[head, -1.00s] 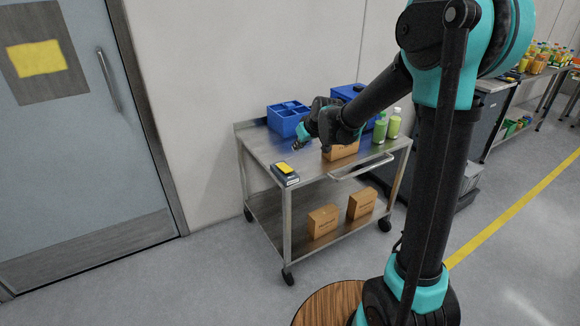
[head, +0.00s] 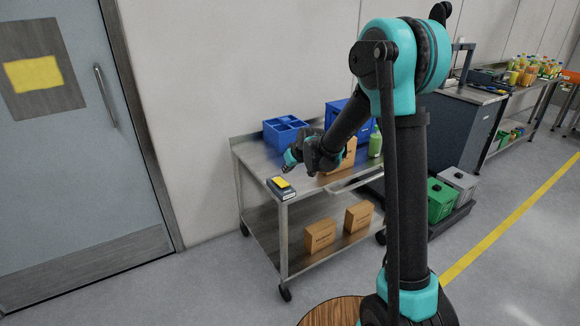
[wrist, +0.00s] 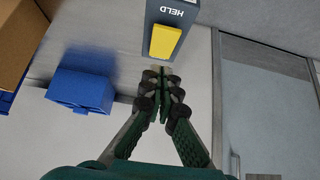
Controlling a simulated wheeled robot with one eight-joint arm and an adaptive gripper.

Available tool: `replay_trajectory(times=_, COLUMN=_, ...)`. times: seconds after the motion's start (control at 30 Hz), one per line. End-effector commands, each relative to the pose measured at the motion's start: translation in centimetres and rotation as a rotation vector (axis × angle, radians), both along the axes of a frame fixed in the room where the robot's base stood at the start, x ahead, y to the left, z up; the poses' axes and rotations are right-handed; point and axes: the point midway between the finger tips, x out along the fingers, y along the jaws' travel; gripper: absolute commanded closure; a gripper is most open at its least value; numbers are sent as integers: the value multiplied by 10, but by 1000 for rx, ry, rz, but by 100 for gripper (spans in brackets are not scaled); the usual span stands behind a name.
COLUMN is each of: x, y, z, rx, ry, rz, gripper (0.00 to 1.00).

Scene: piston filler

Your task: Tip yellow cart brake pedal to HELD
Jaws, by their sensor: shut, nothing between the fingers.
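The yellow brake pedal (head: 281,183) sits on a dark grey housing (head: 284,193) at the front left corner of the metal cart's top (head: 258,157). In the wrist view the yellow pedal (wrist: 165,42) lies just beyond my fingertips, on the grey housing marked HELD (wrist: 176,14). My gripper (wrist: 162,72) is shut and empty, its fingertips close to the pedal's near end; I cannot tell whether they touch. In the head view my gripper (head: 288,168) is above the cart top, near the housing. The pedal's tilt is not clear.
A blue divided bin (head: 285,132), a cardboard box (head: 340,160) and a green bottle (head: 376,142) stand on the cart top. Two cartons (head: 320,237) are on the lower shelf. A grey door (head: 60,130) is at the left. Floor in front of the cart is clear.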

Motion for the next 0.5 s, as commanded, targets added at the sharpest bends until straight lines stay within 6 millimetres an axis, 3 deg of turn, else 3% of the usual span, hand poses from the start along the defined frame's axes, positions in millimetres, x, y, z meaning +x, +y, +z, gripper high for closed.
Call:
replay_trajectory(times=0.1, x=10, y=7, z=-15, rx=-1, ry=0, rz=1, gripper=100)
replay_trajectory(times=0.3, x=6, y=4, z=-42, rx=0, ry=0, rz=0, gripper=100)
replay_trajectory(times=0.5, x=5, y=3, z=-53, rx=0, ry=0, rz=0, gripper=100)
